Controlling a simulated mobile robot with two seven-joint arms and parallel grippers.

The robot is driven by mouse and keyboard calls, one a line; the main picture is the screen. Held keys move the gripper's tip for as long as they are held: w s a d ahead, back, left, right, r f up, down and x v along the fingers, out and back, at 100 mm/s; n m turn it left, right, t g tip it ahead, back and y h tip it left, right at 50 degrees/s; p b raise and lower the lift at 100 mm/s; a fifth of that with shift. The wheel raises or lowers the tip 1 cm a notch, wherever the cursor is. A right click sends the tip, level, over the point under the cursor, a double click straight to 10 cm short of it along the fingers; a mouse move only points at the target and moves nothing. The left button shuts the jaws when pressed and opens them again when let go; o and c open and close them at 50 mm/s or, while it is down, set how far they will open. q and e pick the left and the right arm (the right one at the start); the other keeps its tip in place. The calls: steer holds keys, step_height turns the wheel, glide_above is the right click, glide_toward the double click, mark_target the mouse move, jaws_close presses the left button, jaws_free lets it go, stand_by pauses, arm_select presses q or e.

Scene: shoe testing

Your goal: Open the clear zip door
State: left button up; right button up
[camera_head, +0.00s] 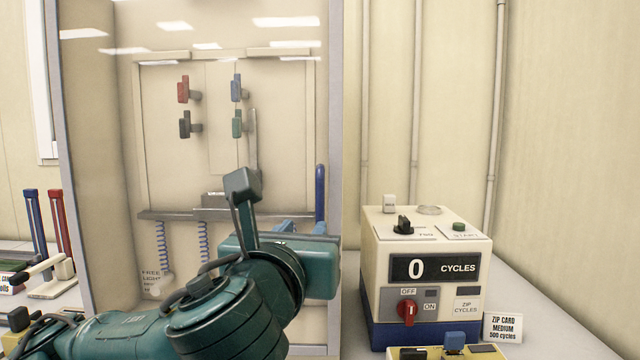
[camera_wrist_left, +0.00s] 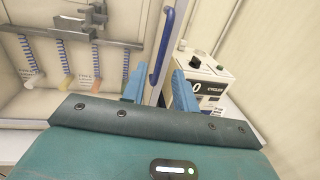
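The clear door (camera_head: 285,120) is a see-through panel with ceiling-light reflections, across the front of a tall grey-framed cabinet; it looks closed. Its upright blue handle (camera_head: 320,190) is near the right edge and also shows in the left wrist view (camera_wrist_left: 166,45). My left gripper (camera_head: 303,228) is in front of the handle's lower end. In the left wrist view my left gripper (camera_wrist_left: 158,88) has its blue fingers apart, with the handle's lower end between them in the picture. Contact cannot be told. My right gripper is not in view.
A cream and blue cycle counter (camera_head: 375,245) stands right of the cabinet, with a card (camera_head: 503,327) beside it. Inside the cabinet are coloured grips (camera_head: 237,88), a grey bar (camera_head: 170,215) and coiled blue cords (camera_head: 161,245). Blue and red posts (camera_head: 60,220) stand at left.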

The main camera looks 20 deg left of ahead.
mark_target(319, 214)
arm_select(q)
steer(key=w+p, duration=0.2)
steer(key=w, duration=0.1)
steer(key=w+p, duration=0.2)
steer(key=w, duration=0.2)
steer(key=w+p, duration=0.2)
steer(key=w, duration=0.1)
steer(key=shift+w+a+f, duration=0.1)
steer(key=shift+w+a, duration=0.1)
steer(key=shift+a, duration=0.15)
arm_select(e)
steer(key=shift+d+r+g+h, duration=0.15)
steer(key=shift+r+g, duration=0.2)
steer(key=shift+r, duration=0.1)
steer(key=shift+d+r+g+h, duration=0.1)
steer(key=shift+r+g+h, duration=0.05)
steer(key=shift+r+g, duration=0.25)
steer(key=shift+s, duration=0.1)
arm_select(q)
jaws_close()
